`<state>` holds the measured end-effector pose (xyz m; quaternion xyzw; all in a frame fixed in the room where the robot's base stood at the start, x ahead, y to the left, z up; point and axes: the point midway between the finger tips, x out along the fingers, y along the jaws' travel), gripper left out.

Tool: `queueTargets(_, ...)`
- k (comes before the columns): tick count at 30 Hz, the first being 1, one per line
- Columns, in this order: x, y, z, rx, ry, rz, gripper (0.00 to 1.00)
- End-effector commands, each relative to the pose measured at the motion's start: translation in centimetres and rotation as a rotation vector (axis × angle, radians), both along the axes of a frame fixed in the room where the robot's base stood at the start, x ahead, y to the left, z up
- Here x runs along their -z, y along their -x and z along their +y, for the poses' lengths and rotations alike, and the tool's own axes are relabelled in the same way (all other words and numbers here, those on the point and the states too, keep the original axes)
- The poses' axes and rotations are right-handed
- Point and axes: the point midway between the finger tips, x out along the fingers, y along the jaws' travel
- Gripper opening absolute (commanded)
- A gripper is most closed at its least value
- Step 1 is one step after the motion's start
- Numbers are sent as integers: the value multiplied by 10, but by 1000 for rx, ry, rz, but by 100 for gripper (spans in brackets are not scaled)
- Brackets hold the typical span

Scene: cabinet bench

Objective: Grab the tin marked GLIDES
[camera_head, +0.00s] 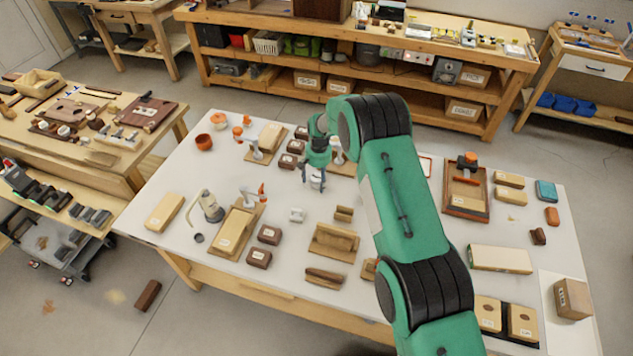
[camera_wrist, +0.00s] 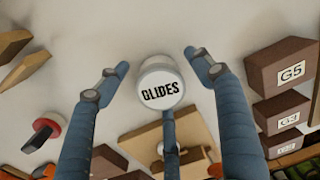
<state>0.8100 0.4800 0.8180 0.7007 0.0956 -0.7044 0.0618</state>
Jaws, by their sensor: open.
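The tin marked GLIDES (camera_wrist: 160,88) is white and round, with black lettering on its face, near the middle of the wrist view. My gripper (camera_wrist: 156,60) is open, its blue-grey fingers spread to the left and right of the tin, with a third finger below it in the picture. I see gaps between the tin and the side fingers; whether the third finger touches it I cannot tell. In the head view my gripper (camera_head: 316,184) is low over the white table, and I cannot make out the tin clearly there.
Brown boxes, one labelled G5 (camera_wrist: 282,65), stand close on the right in the wrist view. A wooden stand (camera_wrist: 142,142) is just below the tin.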

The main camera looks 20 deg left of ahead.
Motion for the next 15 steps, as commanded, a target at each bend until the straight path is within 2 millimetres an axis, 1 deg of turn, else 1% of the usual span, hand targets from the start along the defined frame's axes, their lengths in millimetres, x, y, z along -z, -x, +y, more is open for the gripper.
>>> queueTargets(5,0,0,0,0,0,0,66)
queueTargets(6,0,0,0,0,0,0,62)
queueTargets(8,0,0,0,0,0,0,50)
queueTargets(9,0,0,0,0,0,0,42)
queueTargets(13,0,0,0,0,0,0,17)
queueTargets(15,0,0,0,0,0,0,14)
